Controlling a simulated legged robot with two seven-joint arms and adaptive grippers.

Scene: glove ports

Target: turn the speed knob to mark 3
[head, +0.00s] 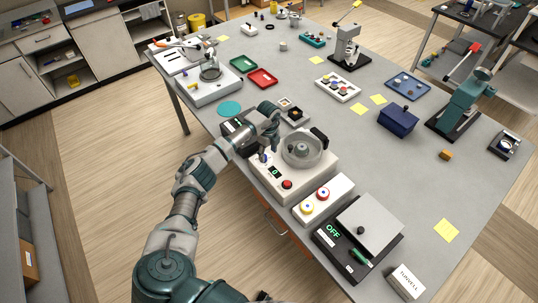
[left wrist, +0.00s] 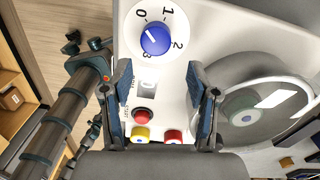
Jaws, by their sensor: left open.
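The speed knob (left wrist: 155,40) is a round blue knob on the white panel of a machine (head: 262,180). Marks 0, 1, 2 and 3 stand around it in the left wrist view. A short pale line on the knob points toward the 0 side. In the head view the knob (head: 263,158) shows small beside my gripper. My left gripper (left wrist: 160,70) is open and empty, its two fingers apart, with the knob showing just beyond and between the fingertips. In the head view my left gripper (head: 272,141) is over the machine's back left part.
The machine carries a round metal bowl (head: 302,149), a display reading 0 (head: 275,172) and a red button (head: 287,184). A white box with yellow and red buttons (head: 324,197) and a scale reading OFF (head: 335,236) stand in front. Small trays stand behind.

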